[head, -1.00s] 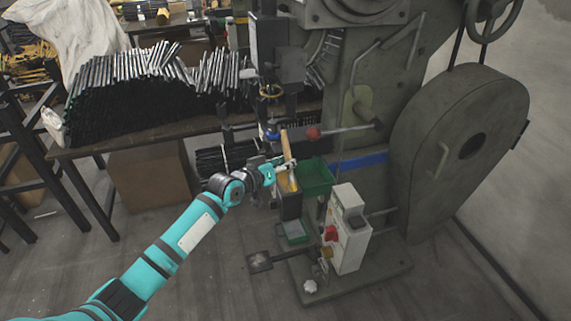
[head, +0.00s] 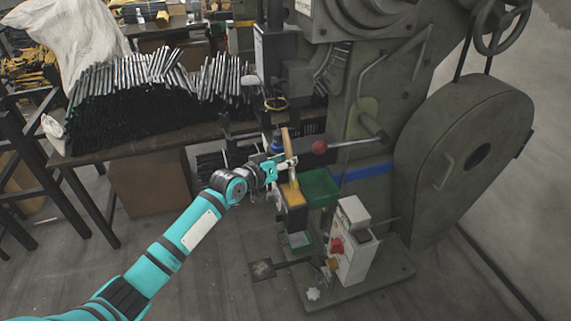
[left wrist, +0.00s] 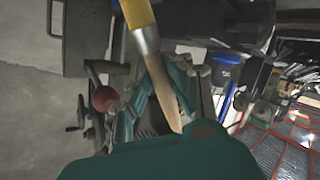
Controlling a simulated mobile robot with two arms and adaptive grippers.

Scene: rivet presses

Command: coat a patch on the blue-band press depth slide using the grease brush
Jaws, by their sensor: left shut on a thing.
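The blue-band press (head: 345,200) stands right of centre, a large grey-green machine with a blue band (head: 367,171) around its column. My left gripper (head: 284,166) is shut on the grease brush, in front of the press column. The brush's wooden handle (head: 287,142) points up and its yellow bristle end (head: 293,192) points down, over or against a dark block (head: 295,217) of the press. Contact cannot be told. In the left wrist view the handle (left wrist: 167,88) lies between the fingers, with a metal ferrule and yellow bristles (left wrist: 137,12) beyond. I cannot single out the depth slide. My right gripper is out of view.
A green tray (head: 320,188) sits just right of the brush. A red-knobbed lever (head: 319,146) sticks out above it. A control box (head: 350,238) with a red button stands lower right. A table (head: 130,148) piled with dark rods is behind left.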

